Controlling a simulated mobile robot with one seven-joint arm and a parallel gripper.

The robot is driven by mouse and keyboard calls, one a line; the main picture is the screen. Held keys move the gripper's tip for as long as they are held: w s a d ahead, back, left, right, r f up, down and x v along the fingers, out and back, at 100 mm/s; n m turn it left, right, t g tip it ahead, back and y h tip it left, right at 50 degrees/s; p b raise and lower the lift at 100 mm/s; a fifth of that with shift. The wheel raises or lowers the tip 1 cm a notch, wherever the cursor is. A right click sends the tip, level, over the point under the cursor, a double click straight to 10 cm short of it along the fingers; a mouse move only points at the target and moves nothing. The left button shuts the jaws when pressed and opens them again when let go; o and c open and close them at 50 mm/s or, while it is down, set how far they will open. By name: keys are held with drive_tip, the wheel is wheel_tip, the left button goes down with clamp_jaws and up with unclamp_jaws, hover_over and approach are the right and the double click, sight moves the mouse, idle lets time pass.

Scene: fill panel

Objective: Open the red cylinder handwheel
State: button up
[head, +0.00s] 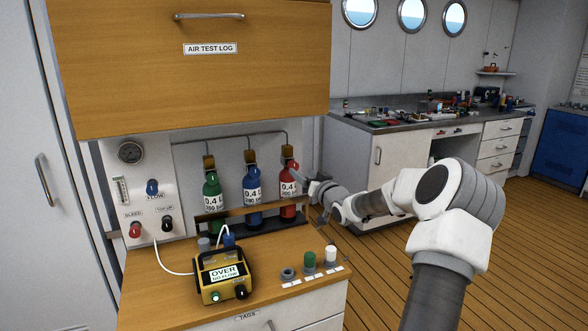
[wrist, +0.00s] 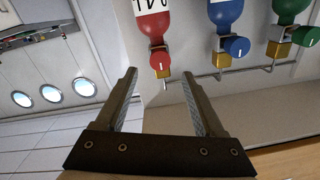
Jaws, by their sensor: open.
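My gripper (wrist: 158,74) is open and empty. Its fingertips lie to either side of the handwheel in that view, with the wheel just beyond them; I cannot tell whether they touch it. In the head view my gripper (head: 306,177) is at the right side of the red cylinder's top and partly hides the handwheel.
A blue cylinder (head: 252,200) and a green cylinder (head: 213,190) stand to the left. A pipe (head: 228,138) runs above them and a wooden rail (head: 234,212) crosses in front. A yellow "OVER" device (head: 222,276) sits on the counter. A wooden cabinet door (head: 130,75) overhangs the recess.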

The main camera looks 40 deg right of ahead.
sight(295, 167)
drive_tip(key=w, duration=0.3)
drive_tip(key=w+d, duration=0.1)
drive_tip(key=w, duration=0.3)
drive_tip(key=shift+w+d, duration=0.1)
drive_tip(key=shift+d, duration=0.1)
clamp_jaws()
